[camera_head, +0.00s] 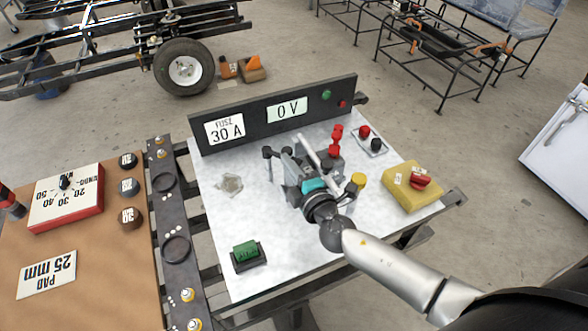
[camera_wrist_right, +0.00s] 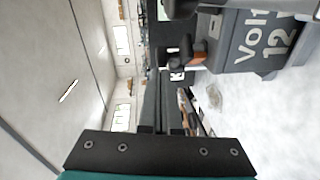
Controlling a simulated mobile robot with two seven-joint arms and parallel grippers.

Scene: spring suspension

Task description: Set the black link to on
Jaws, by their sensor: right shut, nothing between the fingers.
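A small black piece, which looks like the black link (camera_head: 270,152), stands at the left of the battery area in the head view. A red link (camera_head: 336,138) stands to the right, behind my gripper. My right gripper (camera_head: 294,166) is over the battery area and hides much of it. Its fingers are shut and empty; they also show in the wrist view (camera_wrist_right: 167,105). The dark battery (camera_wrist_right: 245,42) with a "Volt 12" label is at the upper right of the wrist view. Contact between the fingers and the black link cannot be made out. My left gripper is not in view.
A black panel (camera_head: 254,119) reading "30 A" and "0 V" stands along the back. A yellow block with a red switch (camera_head: 420,182) is at the right, a green block (camera_head: 246,252) at the front left.

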